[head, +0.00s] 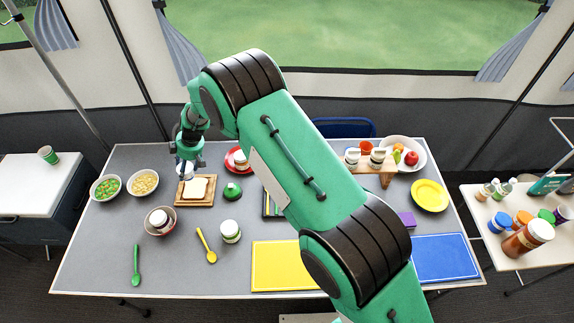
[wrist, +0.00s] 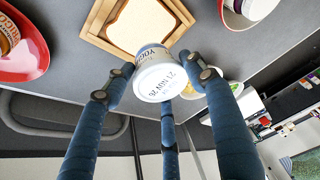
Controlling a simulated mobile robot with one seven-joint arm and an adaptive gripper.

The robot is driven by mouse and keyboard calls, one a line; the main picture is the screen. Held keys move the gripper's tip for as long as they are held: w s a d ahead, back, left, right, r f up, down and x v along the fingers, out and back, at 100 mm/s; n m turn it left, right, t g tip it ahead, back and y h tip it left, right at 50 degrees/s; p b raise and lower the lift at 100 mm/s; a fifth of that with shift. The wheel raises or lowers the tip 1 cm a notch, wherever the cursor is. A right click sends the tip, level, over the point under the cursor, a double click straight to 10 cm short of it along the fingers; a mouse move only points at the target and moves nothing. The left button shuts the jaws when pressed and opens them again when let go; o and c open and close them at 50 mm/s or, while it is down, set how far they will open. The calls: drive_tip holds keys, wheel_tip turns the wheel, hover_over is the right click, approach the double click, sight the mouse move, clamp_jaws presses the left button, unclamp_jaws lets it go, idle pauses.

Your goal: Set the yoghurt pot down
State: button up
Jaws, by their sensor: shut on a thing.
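The yoghurt pot (wrist: 158,78) is a small white tub with dark lettering round its side and a date printed on the round end facing the wrist camera. My gripper (wrist: 160,82) is shut on it, with fingers on both sides and one below in the picture. In the head view my gripper (head: 188,158) is at the far left part of the table, just behind the wooden board with a bread slice (head: 211,190). The pot shows there only as a small pale patch, mostly hidden by the fingers. I cannot tell whether it touches the table.
Two bowls, one of green and orange pieces (head: 106,188) and one of pale yellow pieces (head: 143,183), stand left of the gripper. A red plate (head: 231,166) with a jar and a green lidded thing (head: 232,191) are to the right. Bare grey table (head: 110,235) lies at the front left.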

drive_tip(key=w+d+m+t+b, duration=0.1)
drive_tip(key=w+d+m, duration=0.25)
drive_tip(key=d, duration=1.05)
drive_tip(key=s+d+f+m+b, duration=0.1)
drive_tip(key=s+d+m, duration=0.1)
drive_tip(key=d, duration=1)
drive_tip(key=s+d+f+m+t+h+b, duration=0.1)
drive_tip(key=s+d+f+m, duration=0.1)
drive_tip(key=d, duration=1)
drive_tip(key=s+d+f+m+t+h+b, duration=0.1)
drive_tip(key=d+m, duration=0.1)
drive_tip(key=d, duration=1.1)
drive_tip(key=shift+s+f, duration=0.4)
drive_tip(key=shift+w, duration=0.1)
drive_tip(key=shift+w+a+f+p, duration=0.3)
drive_tip(key=shift+w+p, duration=0.2)
drive_tip(key=shift+w, duration=2.1)
drive_tip(key=shift+w+a+f+p, duration=0.15)
drive_tip(key=shift+w+a+p, duration=0.35)
drive_tip(key=shift+w, duration=2.05)
drive_tip(key=shift+w+a+f+p, duration=0.3)
drive_tip(key=shift+w+p, duration=0.2)
drive_tip(key=shift+w, duration=2.2)
drive_tip(key=shift+f+b, duration=0.3)
drive_tip(key=shift+f, duration=1.45)
